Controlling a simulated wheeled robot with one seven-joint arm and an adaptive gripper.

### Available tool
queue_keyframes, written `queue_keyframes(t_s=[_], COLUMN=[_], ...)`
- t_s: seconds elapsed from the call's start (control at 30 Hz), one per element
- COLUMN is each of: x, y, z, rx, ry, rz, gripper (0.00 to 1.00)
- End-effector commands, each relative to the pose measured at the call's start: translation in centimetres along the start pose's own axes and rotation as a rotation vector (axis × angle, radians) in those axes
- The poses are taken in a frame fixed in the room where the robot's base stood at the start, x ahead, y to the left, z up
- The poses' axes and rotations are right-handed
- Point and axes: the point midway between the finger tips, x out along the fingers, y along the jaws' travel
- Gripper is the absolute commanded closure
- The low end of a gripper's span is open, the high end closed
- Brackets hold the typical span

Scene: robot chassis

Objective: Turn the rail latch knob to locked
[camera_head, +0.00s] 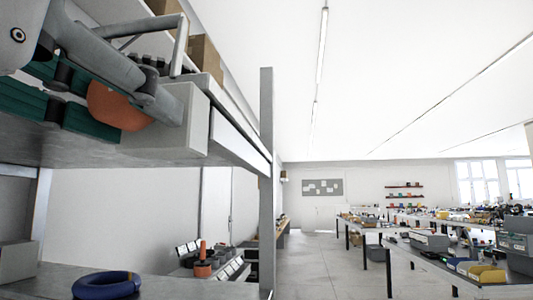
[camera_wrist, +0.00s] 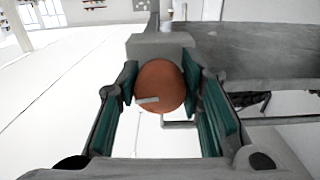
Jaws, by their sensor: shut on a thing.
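The latch knob is a round orange-brown knob (camera_wrist: 168,82) with a pale pointer bar on its face. In the wrist view the bar lies nearly level, from the middle towards the left edge. The knob sits on a grey block (camera_wrist: 160,46), which shows in the head view (camera_head: 188,125) on the edge of a raised shelf. My gripper (camera_wrist: 160,80) has its teal-padded fingers on either side of the knob, shut on it. In the head view the knob (camera_head: 108,105) is partly hidden by my gripper (camera_head: 88,103). No locked or unlocked mark can be read.
A grey bent rod (camera_head: 178,45) and brown boxes (camera_head: 206,55) are above the block. A grey upright post (camera_head: 266,180) stands to its right. Below lie a blue ring (camera_head: 106,284) and an orange-topped part (camera_head: 203,262). Benches with bins stand far right, with open floor between.

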Motion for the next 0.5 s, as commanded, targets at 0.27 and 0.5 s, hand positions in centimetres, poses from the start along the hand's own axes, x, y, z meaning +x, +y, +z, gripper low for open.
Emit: queue_keyframes(t_s=[0.27,0.5], x=[0.04,0.01], y=[0.07,0.13], z=[0.0,-0.1], rx=[-0.248,-0.477], ry=[0.001,0.001], rz=[-0.001,-0.002], gripper=[0.94,0.94])
